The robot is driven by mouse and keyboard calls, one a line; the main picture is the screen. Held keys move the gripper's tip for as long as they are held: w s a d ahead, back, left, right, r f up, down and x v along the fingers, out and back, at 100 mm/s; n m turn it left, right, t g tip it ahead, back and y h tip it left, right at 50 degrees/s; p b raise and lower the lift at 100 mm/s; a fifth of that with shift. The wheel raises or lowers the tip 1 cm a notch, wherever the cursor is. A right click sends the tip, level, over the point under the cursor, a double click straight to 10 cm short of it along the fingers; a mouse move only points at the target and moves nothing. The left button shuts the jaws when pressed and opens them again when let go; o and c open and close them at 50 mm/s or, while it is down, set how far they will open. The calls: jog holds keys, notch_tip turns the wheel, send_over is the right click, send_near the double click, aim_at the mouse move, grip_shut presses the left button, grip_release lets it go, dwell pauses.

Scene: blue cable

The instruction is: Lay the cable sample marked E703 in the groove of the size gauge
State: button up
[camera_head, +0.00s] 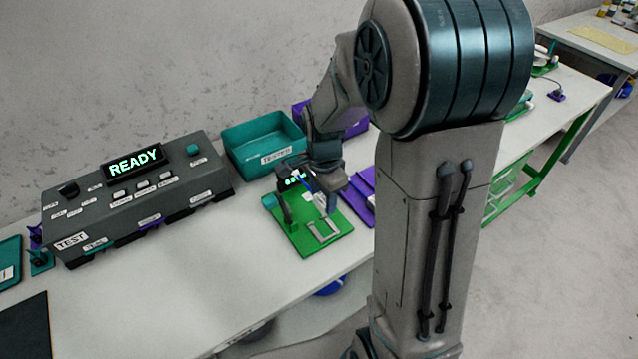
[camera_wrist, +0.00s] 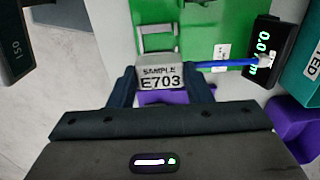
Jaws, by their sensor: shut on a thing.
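The cable sample E703 (camera_wrist: 160,77) is a light grey block marked "SAMPLE E703" with a blue cable (camera_wrist: 228,65) reaching out to the right in the wrist view. My gripper (camera_wrist: 160,92) is shut on the block, one finger on each side. The size gauge has a green base plate (camera_head: 333,222) with a light grey frame (camera_head: 323,231) near its front edge and a small lit display, which shows in the wrist view (camera_wrist: 263,50). In the head view my gripper (camera_head: 322,200) is over the plate. I cannot tell whether the cable touches the gauge; the groove is not clearly visible.
A dark test box (camera_head: 135,190) with a READY display stands left on the white table (camera_head: 215,285). A teal bin labelled TESTED (camera_head: 262,141) is behind the gauge. A purple holder (camera_head: 360,197) lies right of it. The table front left of the gauge is clear.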

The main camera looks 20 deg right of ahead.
jog(key=shift+s+d+f+b, duration=0.1)
jog(key=shift+f+b, duration=0.5)
jog(key=shift+f, duration=0.2)
jog(key=shift+f+b, duration=1.6)
jog(key=shift+f, duration=0.55)
jog(key=shift+f+b, duration=1.25)
jog(key=shift+f, duration=0.25)
jog(key=o, duration=1.1)
jog(key=shift+r, duration=0.1)
jog(key=shift+r+p, duration=3.1)
jog(key=shift+r, duration=0.85)
